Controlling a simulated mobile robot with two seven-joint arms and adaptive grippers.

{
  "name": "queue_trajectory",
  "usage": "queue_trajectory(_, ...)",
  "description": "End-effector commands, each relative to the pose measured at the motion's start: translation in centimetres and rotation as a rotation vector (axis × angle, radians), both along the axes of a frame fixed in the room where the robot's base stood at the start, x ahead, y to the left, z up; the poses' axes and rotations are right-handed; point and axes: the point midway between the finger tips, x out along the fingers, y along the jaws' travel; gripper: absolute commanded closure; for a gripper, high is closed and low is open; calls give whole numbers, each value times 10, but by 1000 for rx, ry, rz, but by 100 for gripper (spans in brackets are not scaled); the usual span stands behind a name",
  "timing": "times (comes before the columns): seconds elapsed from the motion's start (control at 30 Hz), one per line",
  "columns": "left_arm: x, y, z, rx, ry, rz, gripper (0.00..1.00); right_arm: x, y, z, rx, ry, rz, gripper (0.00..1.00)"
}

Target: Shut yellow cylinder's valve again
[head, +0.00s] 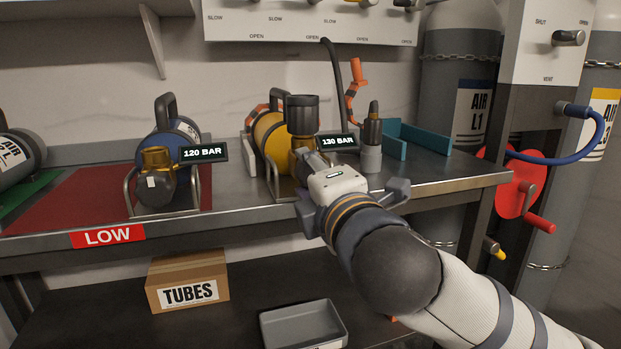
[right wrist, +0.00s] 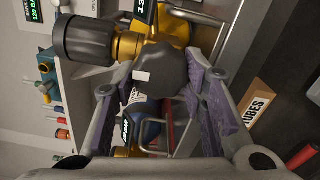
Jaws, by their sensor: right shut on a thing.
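The yellow cylinder (head: 270,138) lies on its stand on the bench, with a dark cap (head: 303,113) on its brass fitting and a display (head: 338,142) reading 130 BAR. My right gripper (head: 318,168) is in front of its fitting, and its own body hides the valve in the head view. In the right wrist view, the dark round valve knob (right wrist: 165,66) with a white mark sits between the two fingers of my right gripper (right wrist: 165,92), which are shut on it. My left gripper is in neither view.
A blue cylinder (head: 172,140) with a display (head: 204,153) reading 120 BAR stands to the left. A grey fitting (head: 371,156) and a teal bracket (head: 425,137) are to the right. A TUBES box (head: 187,281) and grey tray (head: 303,325) are below the bench.

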Motion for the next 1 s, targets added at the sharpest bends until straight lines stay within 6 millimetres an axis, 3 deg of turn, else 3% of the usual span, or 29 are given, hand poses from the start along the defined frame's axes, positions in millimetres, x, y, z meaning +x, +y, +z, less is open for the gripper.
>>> queue_trajectory(0.53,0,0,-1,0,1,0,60,0,-1,1,25,5,-2,89)
queue_trajectory(0.57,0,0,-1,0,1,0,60,0,-1,1,25,5,-2,59)
queue_trajectory(0.63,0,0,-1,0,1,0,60,0,-1,1,25,5,-2,44)
queue_trajectory(1.0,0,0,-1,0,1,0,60,-5,-1,0,23,6,1,41)
